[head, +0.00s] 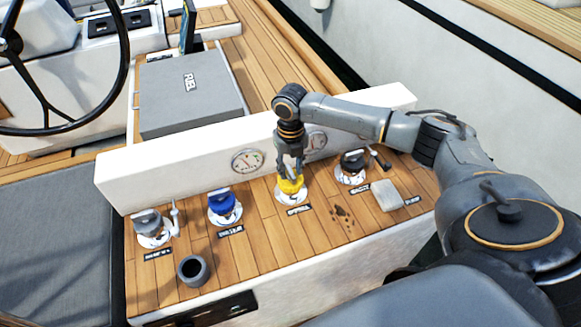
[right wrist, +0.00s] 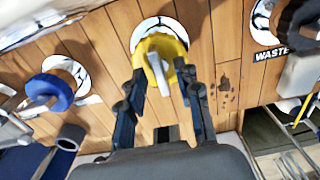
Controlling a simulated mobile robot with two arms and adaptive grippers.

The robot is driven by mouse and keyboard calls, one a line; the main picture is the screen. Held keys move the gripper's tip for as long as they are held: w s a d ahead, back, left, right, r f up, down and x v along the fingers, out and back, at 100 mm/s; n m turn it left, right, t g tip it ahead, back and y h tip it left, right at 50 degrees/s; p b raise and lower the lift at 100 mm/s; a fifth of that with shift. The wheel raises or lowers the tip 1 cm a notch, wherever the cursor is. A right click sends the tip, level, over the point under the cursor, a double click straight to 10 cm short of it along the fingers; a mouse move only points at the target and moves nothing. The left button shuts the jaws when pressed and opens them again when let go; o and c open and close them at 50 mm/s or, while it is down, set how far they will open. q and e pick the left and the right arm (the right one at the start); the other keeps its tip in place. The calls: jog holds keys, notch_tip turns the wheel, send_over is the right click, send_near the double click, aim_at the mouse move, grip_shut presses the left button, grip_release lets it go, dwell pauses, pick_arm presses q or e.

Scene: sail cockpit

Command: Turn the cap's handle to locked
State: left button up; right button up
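My right gripper (head: 289,170) points down just over the cap. In the right wrist view its fingers (right wrist: 160,78) stand apart, one on each side of the cap's near edge, with the handle between them and clear space beside it. Whether the fingertips touch the rim cannot be told. My left gripper is not in view.
A blue cap (head: 222,204) and a grey cap (head: 150,223) stand to the left, a black cap (head: 353,162) to the right. A dark cup (head: 193,270) stands near the front edge. A grey block (head: 387,195) lies right. A white ledge (head: 200,170) with gauges runs behind.

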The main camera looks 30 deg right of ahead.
jog(key=shift+f, duration=0.25)
grip_shut()
jog(key=shift+r, duration=0.1)
